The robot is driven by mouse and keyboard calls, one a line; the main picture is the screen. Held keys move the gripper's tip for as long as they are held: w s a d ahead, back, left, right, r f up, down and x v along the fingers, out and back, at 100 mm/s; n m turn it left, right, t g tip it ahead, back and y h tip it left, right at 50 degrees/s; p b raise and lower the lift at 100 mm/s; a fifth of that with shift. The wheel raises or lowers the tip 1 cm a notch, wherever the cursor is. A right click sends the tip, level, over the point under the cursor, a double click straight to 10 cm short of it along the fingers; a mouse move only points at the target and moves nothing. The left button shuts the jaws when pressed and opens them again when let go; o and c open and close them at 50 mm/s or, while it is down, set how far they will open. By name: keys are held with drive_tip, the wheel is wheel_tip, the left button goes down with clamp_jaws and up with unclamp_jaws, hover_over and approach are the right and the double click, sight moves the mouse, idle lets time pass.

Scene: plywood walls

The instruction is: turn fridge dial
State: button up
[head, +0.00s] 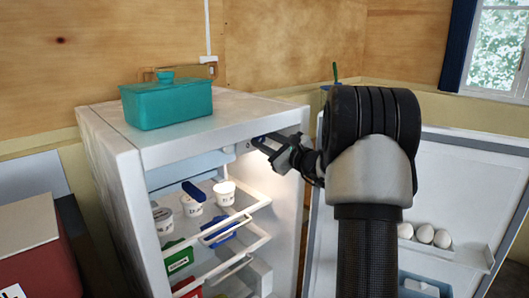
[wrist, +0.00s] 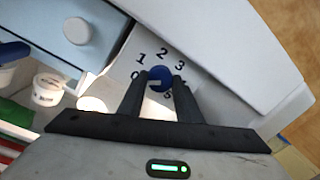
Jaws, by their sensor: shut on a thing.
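The fridge (head: 115,165) stands open in the head view. Its blue dial (wrist: 160,77) sits on a pale plate marked with numbers around it, inside the top of the fridge. A pale mark on the dial lies on the side toward the 0. My gripper (wrist: 158,84) has one dark finger on each side of the dial and is shut on it. In the head view my gripper (head: 268,146) reaches in under the fridge's top edge, and only a bit of blue shows at its tips. The fingers hide some of the numbers.
The open fridge door (head: 455,172) is at the right, with eggs (head: 424,234) on its shelf. White tubs (head: 192,205) and blue and green containers stand on the fridge shelves. A teal lidded box (head: 165,103) sits on top. A red box (head: 38,250) is at the left.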

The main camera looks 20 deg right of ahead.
drive_tip(key=o, duration=1)
drive_tip(key=shift+o, duration=0.2)
drive_tip(key=shift+s, duration=0.1)
drive_tip(key=v, duration=1.7)
drive_tip(key=shift+p, duration=0.4)
drive_tip(key=shift+s+d, duration=0.15)
